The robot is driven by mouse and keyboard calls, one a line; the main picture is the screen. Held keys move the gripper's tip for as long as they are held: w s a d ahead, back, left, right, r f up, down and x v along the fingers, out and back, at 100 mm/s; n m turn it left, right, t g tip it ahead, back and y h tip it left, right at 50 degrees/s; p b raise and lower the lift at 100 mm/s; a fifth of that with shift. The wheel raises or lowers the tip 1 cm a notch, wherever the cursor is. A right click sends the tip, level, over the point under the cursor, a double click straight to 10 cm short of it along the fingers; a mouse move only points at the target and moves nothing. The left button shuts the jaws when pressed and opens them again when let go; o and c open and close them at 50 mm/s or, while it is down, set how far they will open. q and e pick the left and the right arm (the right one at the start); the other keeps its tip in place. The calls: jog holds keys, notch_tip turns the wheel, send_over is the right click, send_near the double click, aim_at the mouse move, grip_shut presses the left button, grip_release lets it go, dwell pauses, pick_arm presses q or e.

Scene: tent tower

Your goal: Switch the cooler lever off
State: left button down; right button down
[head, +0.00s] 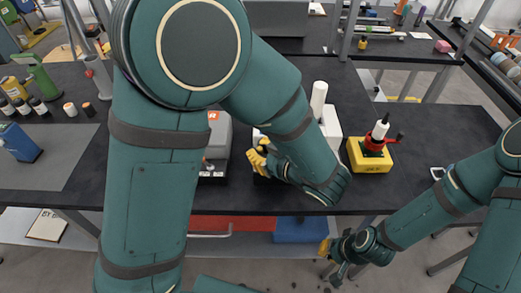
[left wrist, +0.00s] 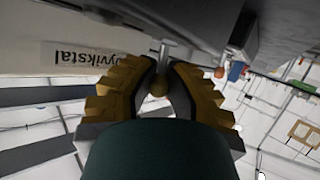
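A lever with a round brass-coloured knob (left wrist: 158,86) on a thin stem shows in the left wrist view. My left gripper (head: 262,157), with yellow fingers, is at the front of the bench in the head view. Its fingers (left wrist: 160,72) lie on both sides of the knob and appear to be closed on it. The cooler is not clearly identifiable; a white unit (head: 332,128) stands just behind the gripper, partly hidden by my left arm. My right gripper (head: 337,262) hangs low in front of the bench, away from the lever; its finger opening is unclear.
A yellow box (head: 371,155) with a red handle stands right of my left gripper. A grey machine (head: 217,140) is partly behind my left arm. Bottles and jars stand at far left.

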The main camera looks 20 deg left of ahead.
pick_arm(q)
jog(key=shift+a+r+n+h+p, duration=0.25)
jog(key=shift+h+p, duration=0.25)
jog(key=shift+p, duration=0.35)
jog(key=shift+s+f+h+p, duration=0.1)
jog(key=shift+f+h+p, duration=0.1)
jog(key=shift+h+p, duration=0.15)
jog(key=shift+a+f+n+h, duration=0.1)
jog(key=shift+f+n+h, duration=0.15)
jog(key=shift+n, duration=0.1)
jog(key=c, duration=1.2)
grip_release()
jog(key=shift+r, duration=0.1)
jog(key=v, duration=1.2)
